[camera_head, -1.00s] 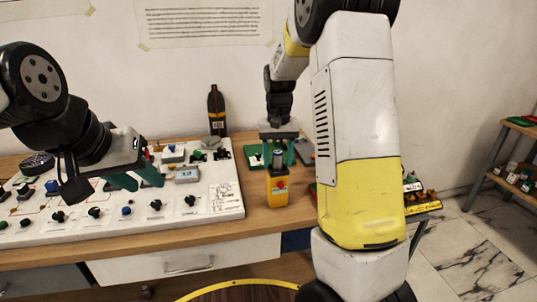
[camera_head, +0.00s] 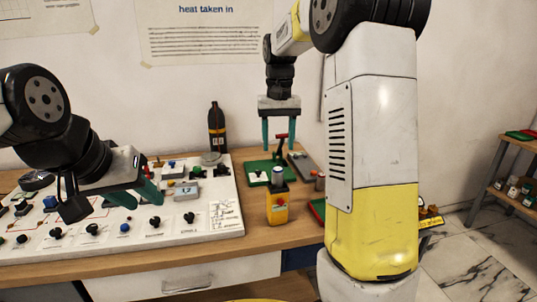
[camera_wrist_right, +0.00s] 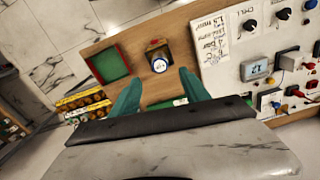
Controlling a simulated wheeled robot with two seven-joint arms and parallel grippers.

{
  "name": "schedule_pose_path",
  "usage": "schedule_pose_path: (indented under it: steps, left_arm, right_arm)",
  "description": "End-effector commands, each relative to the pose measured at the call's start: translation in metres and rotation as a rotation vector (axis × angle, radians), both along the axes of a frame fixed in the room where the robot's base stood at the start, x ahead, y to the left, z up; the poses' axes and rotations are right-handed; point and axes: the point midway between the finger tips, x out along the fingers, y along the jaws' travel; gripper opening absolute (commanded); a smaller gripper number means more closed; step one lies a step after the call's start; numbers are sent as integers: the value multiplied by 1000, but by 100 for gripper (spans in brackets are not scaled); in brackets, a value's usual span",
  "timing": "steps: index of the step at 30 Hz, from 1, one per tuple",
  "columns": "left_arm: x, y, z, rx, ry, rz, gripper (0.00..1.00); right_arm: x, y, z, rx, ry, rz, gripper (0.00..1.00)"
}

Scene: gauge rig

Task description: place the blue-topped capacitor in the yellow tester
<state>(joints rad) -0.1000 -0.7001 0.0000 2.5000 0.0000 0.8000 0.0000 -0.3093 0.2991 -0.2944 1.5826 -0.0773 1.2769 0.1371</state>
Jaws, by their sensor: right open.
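The yellow tester (camera_head: 277,209), with a red button on its front, stands on the bench right of the white panel. A grey capacitor (camera_head: 278,176) stands upright in the top of the tester.
The white panel (camera_head: 215,212) with knobs and wires fills the left of the bench. A green base with a red lever (camera_head: 256,172) stands behind the tester. A red-rimmed tray (camera_wrist_right: 108,64) and a small cylinder (camera_head: 320,183) are to the tester's right. A dark bottle (camera_head: 216,128) stands at the back.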

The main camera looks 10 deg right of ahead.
Motion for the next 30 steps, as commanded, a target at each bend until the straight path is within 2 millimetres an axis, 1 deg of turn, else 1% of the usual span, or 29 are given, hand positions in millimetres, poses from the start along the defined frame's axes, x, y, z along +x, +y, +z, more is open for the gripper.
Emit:
schedule_pose_path:
  steps: [2, 4, 5, 7, 8, 11, 12, 14, 15, 17, 18, 22, 24, 26, 30]
  left_arm:
    - [0, 0, 0, 0, 0, 0, 36]
    - [0, 0, 0, 0, 0, 0, 36]
    - [0, 0, 0, 0, 0, 0, 36]
    - [0, 0, 0, 0, 0, 0, 36]
    - [0, 0, 0, 0, 0, 0, 36]
    - [0, 0, 0, 0, 0, 0, 36]
    - [0, 0, 0, 0, 0, 0, 36]
    - [0, 0, 0, 0, 0, 0, 36]
    - [0, 0, 0, 0, 0, 0, 36]
    - [0, 0, 0, 0, 0, 0, 36]
    - [0, 0, 0, 0, 0, 0, 36]
    - [0, 0, 0, 0, 0, 0, 36]
    - [0, 0, 0, 0, 0, 0, 36]
    - [0, 0, 0, 0, 0, 0, 36]
    - [0, 0, 0, 0, 0, 0, 36]
  right_arm:
    - [-1, 0, 6, 4, -5, 0, 54]
    - [-9, -1, 12, 16, -19, 2, 54]
    - [-14, -2, 15, 25, -28, 4, 54]
    - [-30, -3, 24, 53, -64, 12, 54]
    - [-40, -4, 28, 67, -82, 17, 54]
    - [-77, -3, 40, 115, -163, 36, 54]
    - [-93, -1, 43, 132, -196, 47, 54]
    - [-117, 1, 47, 152, -248, 61, 54]
    - [-133, 3, 48, 162, -284, 70, 54]
    - [-156, 6, 48, 171, -338, 85, 54]
    - [-170, 9, 46, 175, -372, 95, 54]
    - [-210, 15, 37, 175, -467, 118, 54]
    - [-224, 18, 31, 170, -505, 127, 54]
    - [-233, 20, 26, 166, -528, 132, 54]
    - [-242, 21, 20, 158, -555, 139, 54]
